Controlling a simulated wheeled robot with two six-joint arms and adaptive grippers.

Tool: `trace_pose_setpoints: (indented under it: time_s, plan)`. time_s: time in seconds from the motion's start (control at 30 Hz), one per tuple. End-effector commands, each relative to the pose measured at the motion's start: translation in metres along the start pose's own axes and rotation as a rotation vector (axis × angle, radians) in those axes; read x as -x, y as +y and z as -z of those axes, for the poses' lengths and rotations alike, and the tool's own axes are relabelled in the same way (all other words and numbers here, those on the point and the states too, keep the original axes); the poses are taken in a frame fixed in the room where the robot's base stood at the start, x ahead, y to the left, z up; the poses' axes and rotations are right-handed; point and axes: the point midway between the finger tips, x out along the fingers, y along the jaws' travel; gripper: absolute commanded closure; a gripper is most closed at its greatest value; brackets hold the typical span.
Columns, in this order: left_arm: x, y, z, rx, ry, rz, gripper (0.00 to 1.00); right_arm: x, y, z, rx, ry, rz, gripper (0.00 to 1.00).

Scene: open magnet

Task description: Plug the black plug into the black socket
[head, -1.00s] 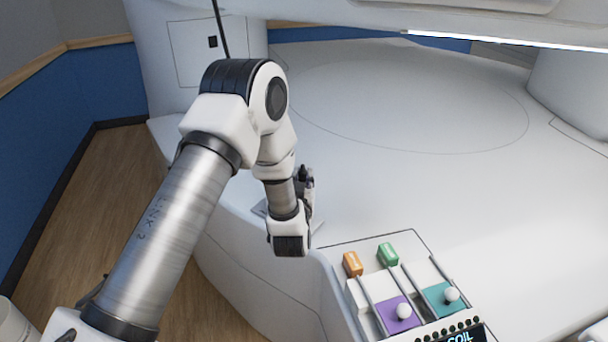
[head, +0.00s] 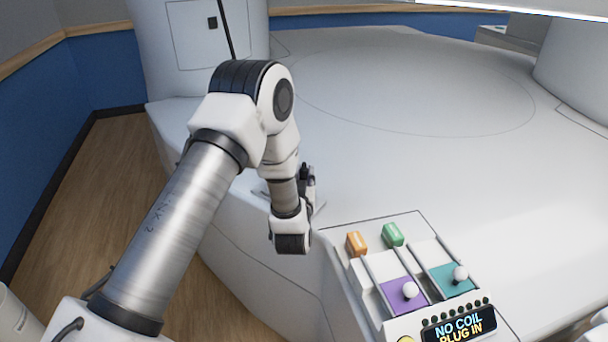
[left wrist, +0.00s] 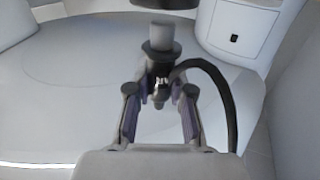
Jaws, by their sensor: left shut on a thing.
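My left gripper (left wrist: 160,92) is shut on the black plug (left wrist: 161,66) in the left wrist view. The plug has a dark body, a wide dark collar and a pale grey cylindrical end pointing away from my wrist. A black cable loops from it to the right. In the head view the left gripper (head: 308,180) is small and partly hidden by my arm, and the plug is hard to make out. The black socket (head: 212,23) is a small dark square on a white wall panel at the upper left. It also shows in the left wrist view (left wrist: 235,38), apart from the plug.
A wide white rounded surface (head: 400,110) fills the middle. A control panel (head: 415,275) with purple and teal sliders, orange and green blocks and a "NO COIL PLUG IN" display is at the lower right. A black line, apparently cable (head: 229,35), runs past the socket panel.

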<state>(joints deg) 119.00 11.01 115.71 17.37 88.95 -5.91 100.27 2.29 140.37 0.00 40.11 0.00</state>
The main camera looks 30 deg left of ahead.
Motion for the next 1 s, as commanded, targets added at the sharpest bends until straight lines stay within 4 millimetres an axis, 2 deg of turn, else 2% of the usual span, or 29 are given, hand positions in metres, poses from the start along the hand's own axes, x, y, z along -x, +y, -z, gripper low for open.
trace_pose_setpoints:
  time_s: [0.43,0.47,0.5,0.53,0.87,1.0]
  plan:
    - [0.000,0.000,-0.005,0.000,0.000,0.000,1.00,-0.004,0.000,0.000,0.000,0.000,0.000,0.60]
    - [0.000,0.000,-0.005,0.000,0.000,0.000,0.68,-0.004,0.000,0.000,0.000,0.000,0.000,0.60]
    - [0.000,0.000,-0.005,0.000,0.000,0.000,0.54,-0.004,0.000,0.000,0.000,0.000,0.000,0.60]
    - [0.000,0.000,-0.005,0.000,0.000,0.000,0.50,-0.004,0.000,0.000,0.000,0.000,0.000,0.60]
    - [0.002,0.000,-0.005,0.000,-0.001,0.000,0.50,-0.004,0.000,0.000,0.000,0.000,0.000,0.60]
    - [0.021,0.001,-0.006,-0.002,-0.004,-0.003,0.50,-0.004,0.000,0.000,0.000,0.000,0.000,0.60]
